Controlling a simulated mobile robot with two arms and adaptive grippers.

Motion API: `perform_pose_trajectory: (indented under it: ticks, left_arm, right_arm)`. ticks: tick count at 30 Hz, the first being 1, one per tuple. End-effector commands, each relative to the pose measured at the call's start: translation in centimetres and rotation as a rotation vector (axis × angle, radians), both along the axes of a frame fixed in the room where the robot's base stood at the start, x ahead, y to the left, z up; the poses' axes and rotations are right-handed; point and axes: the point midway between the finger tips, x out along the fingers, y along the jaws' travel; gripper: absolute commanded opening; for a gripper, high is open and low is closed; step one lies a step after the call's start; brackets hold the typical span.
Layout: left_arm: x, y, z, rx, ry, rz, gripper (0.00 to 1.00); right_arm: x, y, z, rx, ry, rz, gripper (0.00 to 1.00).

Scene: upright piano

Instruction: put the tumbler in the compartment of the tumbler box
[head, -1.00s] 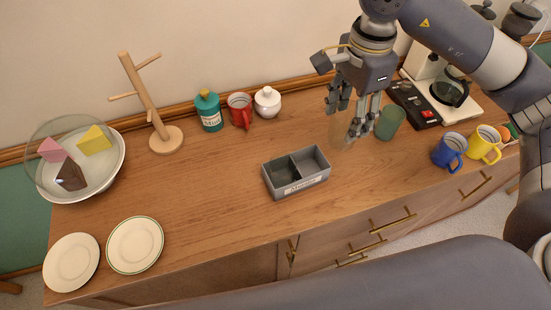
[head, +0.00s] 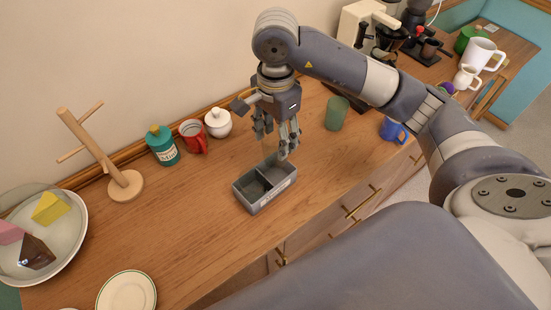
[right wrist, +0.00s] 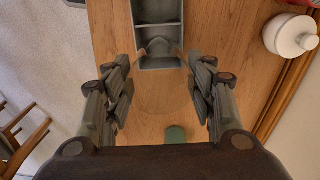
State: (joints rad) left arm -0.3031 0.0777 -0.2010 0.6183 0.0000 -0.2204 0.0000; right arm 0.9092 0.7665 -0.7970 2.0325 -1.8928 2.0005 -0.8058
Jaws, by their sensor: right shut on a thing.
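A clear glass tumbler (right wrist: 163,98) is faintly visible between the fingers of my right gripper (head: 274,148) in the right wrist view. My right gripper is shut on it, pointing down at the back edge of the grey tumbler box (head: 243,194). The box has two open compartments, both looking empty, and a label on its front. The box also shows at the top of the right wrist view (right wrist: 158,22), just beyond the fingers. In the head view the tumbler is hard to make out, and I cannot tell whether it overlaps a compartment. My left gripper is not in view.
A green cup (head: 337,113) and a blue mug (head: 393,130) stand right of the box. A red mug (head: 194,137), teal jar (head: 162,146), white pot (head: 218,123) and wooden mug tree (head: 124,185) stand behind and left.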

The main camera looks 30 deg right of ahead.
Motion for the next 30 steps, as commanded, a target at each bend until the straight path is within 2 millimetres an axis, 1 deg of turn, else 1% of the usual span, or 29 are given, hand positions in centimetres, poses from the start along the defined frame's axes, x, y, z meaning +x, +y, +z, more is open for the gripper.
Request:
perform_pose_trajectory:
  ticks: [1, 6, 9, 14, 19, 22, 30]
  left_arm:
    - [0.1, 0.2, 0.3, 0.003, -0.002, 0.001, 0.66]
    - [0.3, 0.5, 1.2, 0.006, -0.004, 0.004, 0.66]
    - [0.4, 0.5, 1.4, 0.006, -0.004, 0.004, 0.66]
    - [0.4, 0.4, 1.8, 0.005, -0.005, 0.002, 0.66]
    - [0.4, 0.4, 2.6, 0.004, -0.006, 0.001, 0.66]
    - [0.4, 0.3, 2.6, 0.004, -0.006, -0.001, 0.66]
    - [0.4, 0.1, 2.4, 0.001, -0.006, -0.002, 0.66]
  right_arm:
    - [-0.2, 0.0, -0.9, 0.000, 0.006, -0.002, 0.07]
    - [-0.1, -0.1, -3.8, -0.001, 0.005, -0.002, 0.07]
    - [0.0, -0.1, -4.9, 0.000, 0.002, -0.002, 0.07]
    - [-0.1, -0.1, -6.1, -0.001, 0.003, -0.002, 0.07]
    - [-0.1, 0.0, -8.5, 0.000, 0.003, -0.002, 0.07]
    - [0.0, 0.0, -9.2, -0.001, 0.001, -0.001, 0.07]
    - [0.0, -0.1, -9.4, -0.001, -0.001, -0.001, 0.07]
